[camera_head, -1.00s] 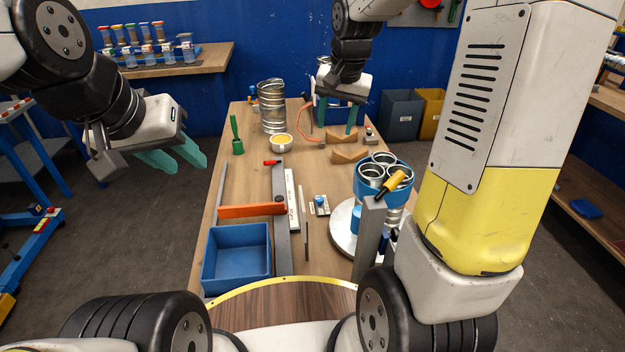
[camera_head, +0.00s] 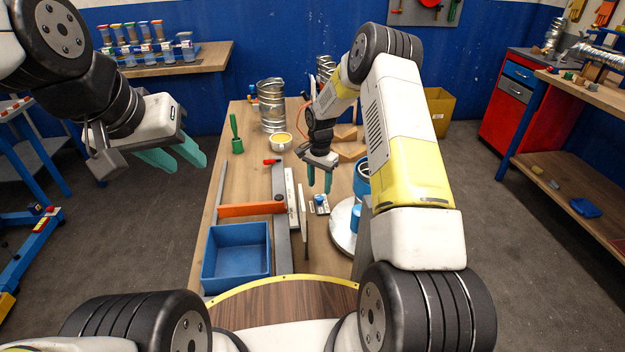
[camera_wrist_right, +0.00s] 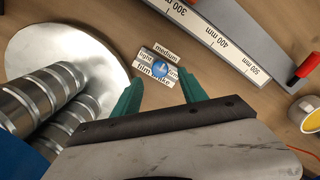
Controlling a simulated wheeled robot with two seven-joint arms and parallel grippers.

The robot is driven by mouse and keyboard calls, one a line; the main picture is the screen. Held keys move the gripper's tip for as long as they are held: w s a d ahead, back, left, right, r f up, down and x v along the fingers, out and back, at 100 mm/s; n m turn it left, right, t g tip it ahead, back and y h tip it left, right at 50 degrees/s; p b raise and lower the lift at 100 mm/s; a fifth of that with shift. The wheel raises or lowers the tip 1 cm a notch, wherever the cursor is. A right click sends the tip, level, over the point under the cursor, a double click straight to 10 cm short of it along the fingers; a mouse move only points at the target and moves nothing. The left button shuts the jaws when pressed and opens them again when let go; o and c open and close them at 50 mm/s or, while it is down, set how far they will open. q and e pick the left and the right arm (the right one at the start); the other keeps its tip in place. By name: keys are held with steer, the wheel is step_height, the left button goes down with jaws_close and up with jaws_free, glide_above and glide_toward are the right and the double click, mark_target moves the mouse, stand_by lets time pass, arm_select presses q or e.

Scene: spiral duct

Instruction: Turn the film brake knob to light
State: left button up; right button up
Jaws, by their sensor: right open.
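The film brake knob (camera_wrist_right: 160,68) is a small blue knob on a plate with labels around it; "light", "medium" and "film brake" can be read in the right wrist view, and one label is partly covered by the knob. In the head view the film brake plate (camera_head: 322,208) lies on the table. My right gripper (camera_head: 319,190) is open and empty, pointing down above the plate; in the right wrist view its green fingertips (camera_wrist_right: 163,88) sit either side of and short of the knob. My left gripper (camera_head: 186,160) is open and empty, off the table's left side.
A round metal disc (camera_wrist_right: 72,50) with spiral ducts lies beside the plate. A ruler (camera_wrist_right: 215,40) runs on the other side. A blue bin (camera_head: 236,258), an orange bar (camera_head: 250,210) and a yellow-filled cup (camera_head: 281,143) are on the table.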

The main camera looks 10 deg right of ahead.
mark_target(319, 197)
steer(key=shift+f, duration=2.8)
jaws_close()
